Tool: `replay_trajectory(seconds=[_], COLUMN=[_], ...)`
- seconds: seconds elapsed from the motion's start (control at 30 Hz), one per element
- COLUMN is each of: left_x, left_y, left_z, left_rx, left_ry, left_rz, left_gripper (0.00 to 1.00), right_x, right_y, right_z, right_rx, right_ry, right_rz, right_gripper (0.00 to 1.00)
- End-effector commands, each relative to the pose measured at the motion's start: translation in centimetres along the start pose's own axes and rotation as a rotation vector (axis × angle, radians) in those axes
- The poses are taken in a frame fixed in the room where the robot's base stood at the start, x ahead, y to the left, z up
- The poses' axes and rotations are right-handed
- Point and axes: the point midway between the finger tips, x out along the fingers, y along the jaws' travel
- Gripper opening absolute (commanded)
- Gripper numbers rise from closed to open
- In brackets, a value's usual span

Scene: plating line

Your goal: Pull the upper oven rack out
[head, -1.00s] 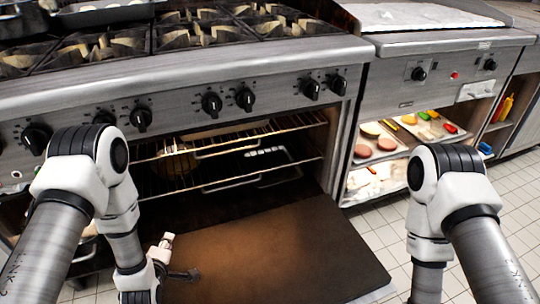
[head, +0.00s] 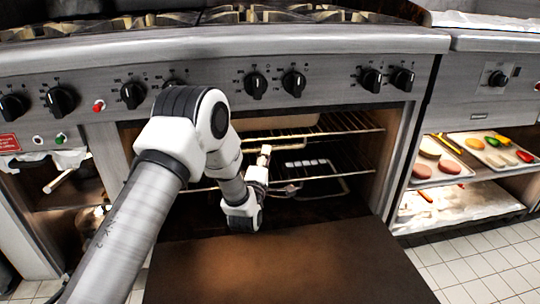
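The upper oven rack (head: 345,125) is a wire shelf inside the open oven, its front edge running across the opening. Its left part is hidden behind my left arm. My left gripper (head: 277,170) is at the oven mouth, just below the upper rack's front edge and in front of the lower rack (head: 335,178). I cannot tell whether it touches either rack, or whether its fingers are open or shut. My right gripper is out of view.
The oven door (head: 290,262) lies open and flat below the opening. A row of black knobs (head: 294,83) runs above it. To the right, shelves hold a tray of food (head: 478,150). Tiled floor (head: 480,265) is clear at the lower right.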

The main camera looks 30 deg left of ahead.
Motion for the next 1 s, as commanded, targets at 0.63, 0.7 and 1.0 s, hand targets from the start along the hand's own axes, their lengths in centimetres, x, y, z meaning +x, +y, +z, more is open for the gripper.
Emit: replay_trajectory(seconds=[0.63, 0.7, 1.0], left_x=[3.5, 3.4, 3.6], left_y=[0.0, -0.1, -0.1], left_z=[0.0, 0.0, 0.6], left_rx=[0.001, 0.001, 0.001], left_ry=[0.0, 0.0, -0.001], left_rz=[-0.001, -0.002, -0.003], left_gripper=[0.0, 0.0, 0.0], right_x=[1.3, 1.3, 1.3], right_y=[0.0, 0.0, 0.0], right_z=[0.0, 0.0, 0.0], right_rx=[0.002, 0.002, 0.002], right_ry=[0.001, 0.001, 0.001], right_rz=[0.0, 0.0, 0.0], right_gripper=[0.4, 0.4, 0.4])
